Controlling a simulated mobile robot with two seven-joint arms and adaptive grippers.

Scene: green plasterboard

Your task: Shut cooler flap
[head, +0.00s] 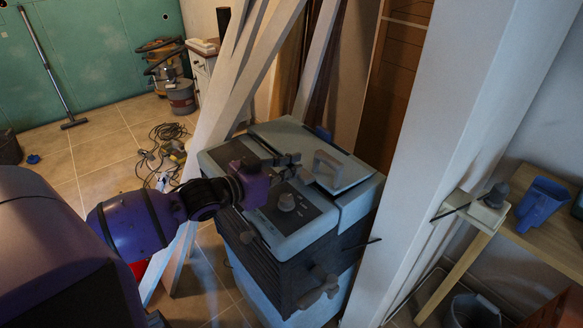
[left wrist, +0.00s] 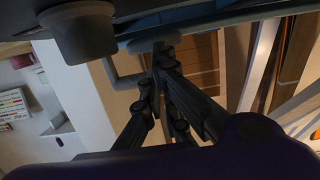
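The cooler (head: 278,238) is a grey-blue box with dark sides, standing on the tiled floor at the centre of the head view. Its pale flap (head: 350,177) is on top and carries a loop handle (head: 328,167). The flap looks nearly level; I cannot tell whether it is fully down. My left gripper (head: 293,164) is over the cooler top, just left of the handle. In the left wrist view its fingers (left wrist: 163,52) converge at the tips, close to the handle (left wrist: 117,76). I see nothing clearly between them; contact with the handle is unclear. My right gripper is out of view.
Cables (head: 165,137) lie on the floor.

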